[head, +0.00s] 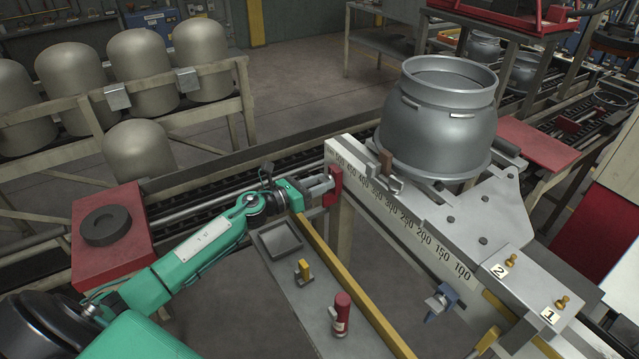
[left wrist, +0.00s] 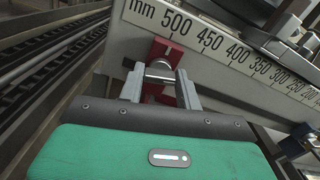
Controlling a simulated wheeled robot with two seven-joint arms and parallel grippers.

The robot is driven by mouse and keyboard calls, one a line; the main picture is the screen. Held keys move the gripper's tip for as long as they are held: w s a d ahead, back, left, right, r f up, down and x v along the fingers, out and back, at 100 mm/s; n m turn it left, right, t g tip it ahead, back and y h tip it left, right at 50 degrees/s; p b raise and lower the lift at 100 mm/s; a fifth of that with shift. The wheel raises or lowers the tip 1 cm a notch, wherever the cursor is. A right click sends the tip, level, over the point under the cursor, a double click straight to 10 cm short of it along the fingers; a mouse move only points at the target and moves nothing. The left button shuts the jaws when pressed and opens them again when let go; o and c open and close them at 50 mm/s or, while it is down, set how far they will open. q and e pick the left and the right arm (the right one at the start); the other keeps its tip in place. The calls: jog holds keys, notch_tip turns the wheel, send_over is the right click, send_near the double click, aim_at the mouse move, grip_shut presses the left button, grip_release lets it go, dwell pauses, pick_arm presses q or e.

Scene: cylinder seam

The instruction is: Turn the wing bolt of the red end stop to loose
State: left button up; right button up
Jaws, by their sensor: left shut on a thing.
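The red end stop (head: 333,180) sits on the front face of the pale beam, at the high-number end of its printed scale. It also shows in the left wrist view (left wrist: 168,52) below the 500 and 450 marks. Its wing bolt (left wrist: 160,69) is a grey metal piece facing my left gripper. My left gripper (head: 322,188) reaches the red stop from the left. In the left wrist view its two fingers (left wrist: 160,84) stand on either side of the bolt and are shut on it. The bolt's wings are mostly hidden between the fingers. My right gripper is not in view.
A blue stop (head: 441,299) and a yellow one (head: 488,340) sit farther along the beam. Below my left gripper, a grey shelf (head: 310,300) with a yellow edge bar carries a dark tray, a small yellow piece and a red cylinder. A large metal vessel (head: 437,125) stands above.

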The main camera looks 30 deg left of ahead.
pick_arm(q)
jog(key=n+p, duration=0.1)
jog(key=n, duration=0.2)
jog(key=shift+n, duration=0.3)
jog(key=n+p, duration=0.1)
jog(key=n, duration=0.3)
jog(key=shift+n, duration=0.3)
jog(key=n+p, duration=0.2)
jog(key=n, duration=0.3)
jog(key=n+p, duration=0.1)
jog(key=n, duration=0.3)
jog(key=shift+a, duration=0.1)
jog(key=shift+f+n+p, duration=0.15)
jog(key=shift+n+p, duration=1.65)
jog(key=shift+n, duration=5.5)
